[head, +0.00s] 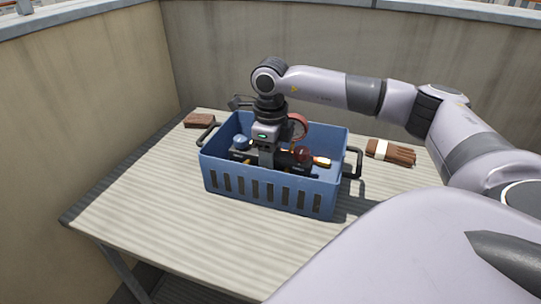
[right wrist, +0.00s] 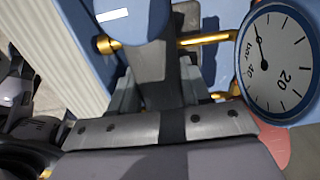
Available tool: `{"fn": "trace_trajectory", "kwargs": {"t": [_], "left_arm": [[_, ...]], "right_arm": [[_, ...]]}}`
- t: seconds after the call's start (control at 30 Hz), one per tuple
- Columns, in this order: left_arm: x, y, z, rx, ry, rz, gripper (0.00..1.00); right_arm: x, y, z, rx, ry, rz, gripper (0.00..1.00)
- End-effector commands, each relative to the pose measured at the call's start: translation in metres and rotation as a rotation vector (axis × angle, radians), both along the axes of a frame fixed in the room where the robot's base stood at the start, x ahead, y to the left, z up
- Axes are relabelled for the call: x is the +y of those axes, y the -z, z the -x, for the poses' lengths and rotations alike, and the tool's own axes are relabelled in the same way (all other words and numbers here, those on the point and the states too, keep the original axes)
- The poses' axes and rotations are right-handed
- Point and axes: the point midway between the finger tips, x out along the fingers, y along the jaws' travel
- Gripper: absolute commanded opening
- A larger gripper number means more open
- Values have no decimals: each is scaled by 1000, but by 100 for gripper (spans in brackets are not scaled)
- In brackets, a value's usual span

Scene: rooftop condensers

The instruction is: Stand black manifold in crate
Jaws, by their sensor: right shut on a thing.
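The blue crate (head: 222,185) stands on the slatted table, with slotted sides and a black handle at each end. The black manifold (head: 285,160) is down inside it, carrying red-rimmed gauges, a blue round part (head: 241,142) and brass fittings; its lower part is hidden by the crate wall. My right gripper (head: 267,160) points down into the crate and is shut on the manifold; its fingertips are mostly hidden in the head view. In the right wrist view, a white gauge dial (right wrist: 281,63) and a brass fitting (right wrist: 107,45) show beside the fingers (right wrist: 165,90). My left gripper is not in view.
A brown block (head: 199,121) lies on the table behind the crate's left end. Brown gloves with a pale band (head: 391,153) lie to the right of the crate. The table's front left (head: 140,215) is clear. Concrete walls stand behind and to the left.

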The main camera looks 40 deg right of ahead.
Motion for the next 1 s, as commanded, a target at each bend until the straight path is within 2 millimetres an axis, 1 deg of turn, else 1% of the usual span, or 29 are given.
{"fn": "trace_trajectory", "kwargs": {"t": [0.03,0.07,0.33,0.47,0.57,0.8,0.9,1.0], "left_arm": [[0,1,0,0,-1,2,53],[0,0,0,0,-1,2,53],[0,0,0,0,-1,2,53],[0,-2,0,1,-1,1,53],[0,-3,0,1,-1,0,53],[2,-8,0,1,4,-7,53],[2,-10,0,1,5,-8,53],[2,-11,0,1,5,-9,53]], "right_arm": [[0,1,0,0,0,0,54],[0,1,0,0,0,0,58],[0,0,0,0,0,0,58],[0,-8,-1,-2,0,-1,58],[1,-23,-1,-3,-1,-1,58],[1,-76,-1,-4,-1,-2,58],[1,-95,-1,-3,0,-1,58],[1,-109,-1,-2,0,-1,58]]}}
